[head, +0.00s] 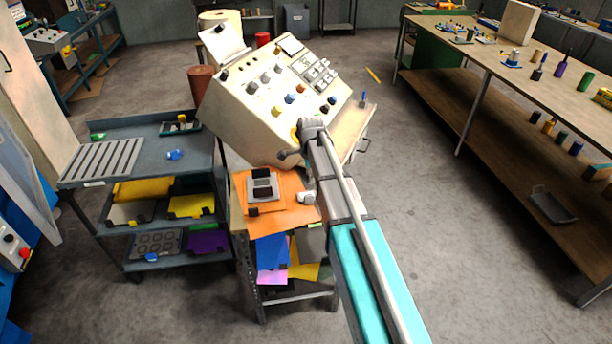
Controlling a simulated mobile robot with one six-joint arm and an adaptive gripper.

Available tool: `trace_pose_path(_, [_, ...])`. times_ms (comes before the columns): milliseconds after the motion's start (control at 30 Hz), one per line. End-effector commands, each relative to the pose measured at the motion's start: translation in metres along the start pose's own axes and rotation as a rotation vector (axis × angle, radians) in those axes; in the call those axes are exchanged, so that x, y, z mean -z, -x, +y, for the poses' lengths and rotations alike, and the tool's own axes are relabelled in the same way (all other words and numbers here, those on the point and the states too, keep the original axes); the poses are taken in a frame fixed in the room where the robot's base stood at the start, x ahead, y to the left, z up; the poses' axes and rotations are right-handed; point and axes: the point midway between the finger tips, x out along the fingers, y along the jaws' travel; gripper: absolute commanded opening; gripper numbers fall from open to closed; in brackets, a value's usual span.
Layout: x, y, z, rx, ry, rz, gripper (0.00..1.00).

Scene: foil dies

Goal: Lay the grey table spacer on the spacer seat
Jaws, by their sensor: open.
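A small grey plate-like piece (273,184), possibly the grey table spacer, lies on the orange top of a small stand (299,217) in the middle. I cannot tell which surface is the spacer seat. My arm reaches up from the bottom edge to a joint in front of the cream console. My gripper cannot be made out; the arm's far end is small and partly hidden behind its own links. A small white part shows beside the arm, over the orange top's right side.
A cream console (246,115) with knobs stands tilted behind the orange top. A blue-grey trolley at left carries a slotted rack (103,160), coloured sheets and a grey patterned plate (155,245). A long wooden bench (575,100) runs along the right. Open floor lies between.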

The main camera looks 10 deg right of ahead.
Motion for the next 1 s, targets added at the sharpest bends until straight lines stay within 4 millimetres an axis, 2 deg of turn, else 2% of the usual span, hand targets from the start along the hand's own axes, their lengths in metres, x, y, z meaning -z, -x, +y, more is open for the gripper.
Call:
trace_pose_path(33, [0.0001,0.0067,0.0,0.0,0.0,0.0,0.53])
trace_pose_path(233, [0.0002,0.013,0.0,0.0,0.0,0.0,0.53])
trace_pose_path(1000, [0.0006,0.0135,0.0014,0.0,0.005,0.0,0.53])
